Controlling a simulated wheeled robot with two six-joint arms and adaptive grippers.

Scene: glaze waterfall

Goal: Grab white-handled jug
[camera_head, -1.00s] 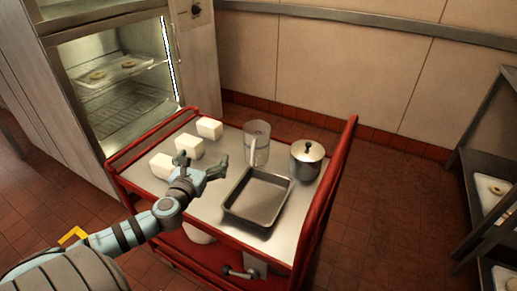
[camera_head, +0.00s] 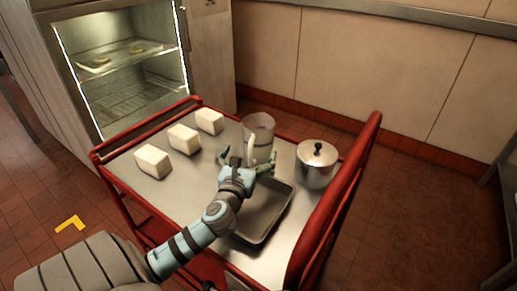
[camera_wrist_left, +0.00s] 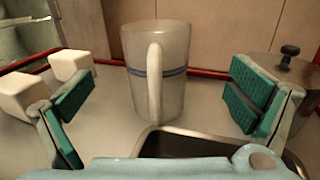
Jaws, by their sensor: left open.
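The jug (camera_head: 259,131) is a translucent cylinder with a white handle, standing upright on the cart top (camera_head: 175,195). In the left wrist view the jug (camera_wrist_left: 176,62) stands ahead, roughly midway between the fingers, with a blue band and its white handle (camera_wrist_left: 154,85) facing me. My left gripper (camera_head: 248,163) is open and empty, its fingers (camera_wrist_left: 165,105) spread wide on either side of the jug's outline. In the head view it covers part of the jug's lower body. I cannot tell whether it touches the jug. My right gripper is not in view.
A metal tray (camera_head: 284,207) lies just in front of the jug. A lidded steel pot (camera_head: 315,168) stands to its right. Several white blocks (camera_head: 183,138) line the cart's left side. Red rails (camera_head: 335,205) edge the cart. A lit cabinet (camera_head: 130,85) stands behind.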

